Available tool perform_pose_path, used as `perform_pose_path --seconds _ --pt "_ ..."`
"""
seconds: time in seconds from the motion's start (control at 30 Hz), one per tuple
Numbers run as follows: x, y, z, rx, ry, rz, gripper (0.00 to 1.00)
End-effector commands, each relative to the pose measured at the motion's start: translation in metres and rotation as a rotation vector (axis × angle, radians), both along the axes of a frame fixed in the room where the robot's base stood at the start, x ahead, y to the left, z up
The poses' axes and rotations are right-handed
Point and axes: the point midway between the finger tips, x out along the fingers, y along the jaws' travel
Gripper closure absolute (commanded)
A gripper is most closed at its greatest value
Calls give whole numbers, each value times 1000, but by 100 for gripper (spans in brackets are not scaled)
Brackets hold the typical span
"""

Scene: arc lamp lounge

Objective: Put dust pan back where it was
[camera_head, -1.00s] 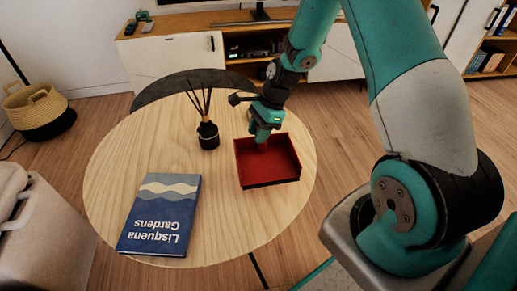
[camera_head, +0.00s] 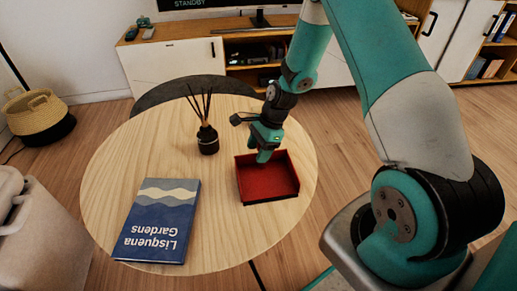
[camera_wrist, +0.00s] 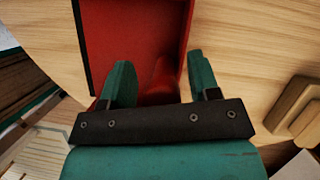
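The dust pan (camera_head: 275,190), a red tray with dark outer sides, is on the right part of the round wooden table (camera_head: 110,170). My gripper (camera_head: 263,157) is at its far edge, pointing down. In the wrist view, the red dust pan (camera_wrist: 130,35) extends from the top of the picture toward my gripper (camera_wrist: 162,85). Its two green fingers are apart, one on each side of a red handle-like part. Gaps show between this part and the fingers. Where that part runs under the gripper's dark bar is hidden.
A black reed diffuser (camera_head: 208,141) stands left of the pan, near my gripper. A blue book (camera_head: 160,220) lies at the table's front left. The front middle of the tabletop is clear. A low cabinet (camera_head: 175,68) stands behind.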

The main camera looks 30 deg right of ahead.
Motion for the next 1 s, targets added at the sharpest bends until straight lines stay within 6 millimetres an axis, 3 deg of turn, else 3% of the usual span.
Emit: perform_pose_path --seconds 0.27,0.6,0.8,0.93,1.0 --pt "0 -3 10 0 -1 -2 44" --pt "-3 -30 77 -1 -2 -3 44" --pt "-5 -42 105 0 -1 -2 44" --pt "-6 -42 116 -2 -8 18 44" --pt "-7 -31 129 -8 -36 91 44"
